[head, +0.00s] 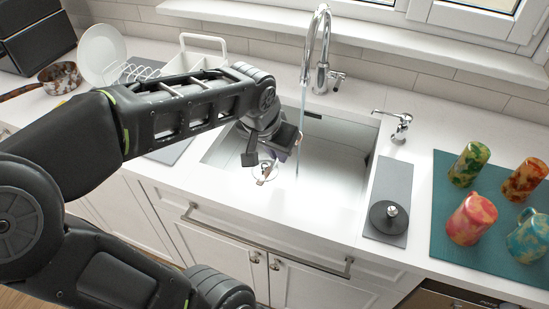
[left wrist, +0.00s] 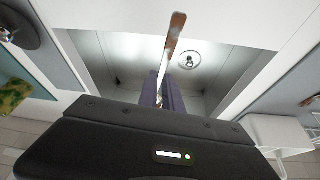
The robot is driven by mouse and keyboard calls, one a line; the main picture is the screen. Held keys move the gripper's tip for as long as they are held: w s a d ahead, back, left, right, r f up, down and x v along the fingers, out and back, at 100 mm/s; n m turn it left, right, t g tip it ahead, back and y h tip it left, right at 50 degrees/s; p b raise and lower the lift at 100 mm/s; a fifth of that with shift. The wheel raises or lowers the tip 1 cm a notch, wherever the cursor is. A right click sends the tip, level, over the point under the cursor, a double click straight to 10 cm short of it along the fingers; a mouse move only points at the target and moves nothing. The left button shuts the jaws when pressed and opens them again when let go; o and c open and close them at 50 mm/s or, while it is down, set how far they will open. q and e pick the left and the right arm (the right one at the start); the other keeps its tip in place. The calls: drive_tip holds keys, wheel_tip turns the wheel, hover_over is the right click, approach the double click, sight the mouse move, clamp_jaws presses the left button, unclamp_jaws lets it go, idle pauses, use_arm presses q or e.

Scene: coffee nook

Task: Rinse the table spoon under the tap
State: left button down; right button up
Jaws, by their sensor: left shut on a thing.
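My left gripper (head: 271,150) is over the sink (head: 325,190), left of the water stream. In the left wrist view its purple-padded fingers (left wrist: 163,98) are shut on the table spoon (left wrist: 171,43). The spoon's brown handle and a pale metal length stick out beyond the fingers; its bowl cannot be made out. In the head view the gripper mostly hides the spoon. The chrome tap (head: 318,50) stands behind the sink. A thin water stream (head: 301,115) falls from it into the basin, close to the fingers. My right gripper is not in view.
A soap dispenser (head: 397,127) and a grey mat (head: 391,180) with a black round stopper-like piece (head: 388,217) are right of the sink. Several colourful mugs stand on a teal mat (head: 447,245). A white rack (head: 205,42), plate (head: 101,52) and pan (head: 59,78) stand left.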

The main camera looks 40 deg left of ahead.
use_arm(q)
drive_tip(key=w+a+f, duration=0.2)
drive_tip(key=w+a, duration=0.2)
drive_tip(key=w, duration=0.5)
drive_tip(key=shift+a, duration=0.1)
drive_tip(key=shift+w, duration=0.1)
idle(0.6)
drive_tip(key=shift+w+d, duration=0.2)
drive_tip(key=shift+d, duration=0.35)
drive_tip(key=shift+a, duration=0.1)
idle(0.3)
drive_tip(key=shift+s+a+b, duration=0.25)
drive_tip(key=shift+a+b, duration=0.05)
drive_tip(key=shift+a, duration=0.15)
idle(0.4)
drive_tip(key=shift+s+d+b, duration=0.2)
drive_tip(key=shift+s+d, duration=0.05)
drive_tip(key=shift+s, duration=0.3)
drive_tip(key=shift+s+d+b, duration=0.15)
drive_tip(key=shift+s+d, duration=0.1)
drive_tip(key=shift+s, duration=0.3)
drive_tip(key=shift+s+d+b, duration=0.15)
drive_tip(key=shift+s+d, duration=0.25)
drive_tip(key=shift+s, duration=0.45)
drive_tip(key=shift+s+d+b, duration=0.2)
drive_tip(key=shift+s+d, duration=0.2)
drive_tip(key=shift+s, duration=0.45)
drive_tip(key=shift+s+d+b, duration=0.15)
drive_tip(key=shift+s+d, duration=0.25)
drive_tip(key=shift+s, duration=0.45)
